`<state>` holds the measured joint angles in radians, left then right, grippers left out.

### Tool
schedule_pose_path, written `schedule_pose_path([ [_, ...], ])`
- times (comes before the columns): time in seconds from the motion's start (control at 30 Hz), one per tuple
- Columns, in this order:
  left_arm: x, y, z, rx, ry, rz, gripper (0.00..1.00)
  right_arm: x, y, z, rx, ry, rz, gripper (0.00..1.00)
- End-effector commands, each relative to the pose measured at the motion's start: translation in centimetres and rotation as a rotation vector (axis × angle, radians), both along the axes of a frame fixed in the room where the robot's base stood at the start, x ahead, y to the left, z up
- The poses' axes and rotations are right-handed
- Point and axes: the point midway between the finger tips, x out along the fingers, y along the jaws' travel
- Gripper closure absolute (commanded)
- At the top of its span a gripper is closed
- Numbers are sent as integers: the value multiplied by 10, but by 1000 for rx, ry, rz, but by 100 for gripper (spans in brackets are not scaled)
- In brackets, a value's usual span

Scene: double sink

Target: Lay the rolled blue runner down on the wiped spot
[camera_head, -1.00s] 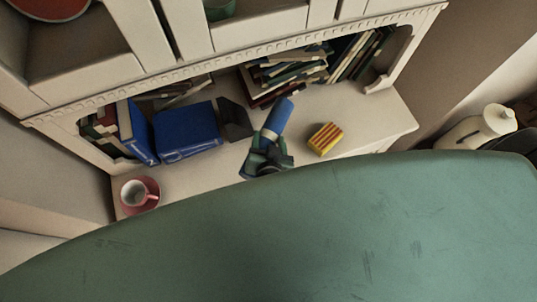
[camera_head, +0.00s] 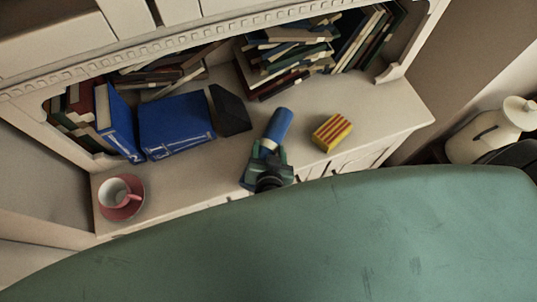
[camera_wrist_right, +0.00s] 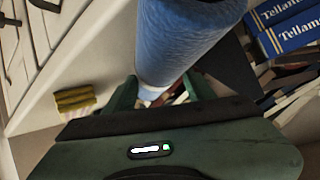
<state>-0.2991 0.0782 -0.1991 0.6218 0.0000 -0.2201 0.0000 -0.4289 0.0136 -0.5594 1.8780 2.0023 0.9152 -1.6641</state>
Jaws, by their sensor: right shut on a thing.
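The rolled blue runner (camera_head: 278,125) is held in my right gripper (camera_head: 268,152), over the pale cabinet top (camera_head: 308,110). In the head view it tilts slightly, its far end pointing up and to the right. In the right wrist view the blue roll (camera_wrist_right: 190,35) rises from between the green fingers (camera_wrist_right: 160,95) toward the top edge. The fingers are shut on its lower end, where a white part shows. I cannot tell whether the roll touches the surface. No distinct wiped spot can be made out. My left gripper is out of view.
A yellow and red striped sponge (camera_head: 332,132) lies right of the roll. A dark block (camera_head: 230,110) and blue books (camera_head: 177,124) stand left. A cup (camera_head: 117,191) sits on a red saucer (camera_head: 132,208) at far left. Bare surface lies between roll and sponge.

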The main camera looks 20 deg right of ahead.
Motion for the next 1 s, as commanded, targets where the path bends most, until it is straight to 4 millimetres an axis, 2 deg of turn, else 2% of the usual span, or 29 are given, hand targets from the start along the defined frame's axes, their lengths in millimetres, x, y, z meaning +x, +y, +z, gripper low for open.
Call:
schedule_pose_path([
  [0.03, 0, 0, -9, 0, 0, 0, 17, 0, 0, -7, 1, -2, 0, 100],
  [0.4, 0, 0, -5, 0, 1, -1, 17, 0, 0, -6, 0, -1, 1, 100],
  [0.43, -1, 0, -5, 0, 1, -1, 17, 0, 0, -6, 0, 0, 0, 41],
  [0.5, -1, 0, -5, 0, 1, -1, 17, 0, 0, -7, 0, 0, 0, 24],
  [0.93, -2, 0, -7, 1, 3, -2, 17, 0, 0, -4, 0, 0, 0, 24],
  [1.0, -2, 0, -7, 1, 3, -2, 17, -7, 2, -1, 0, 2, 1, 24],
])
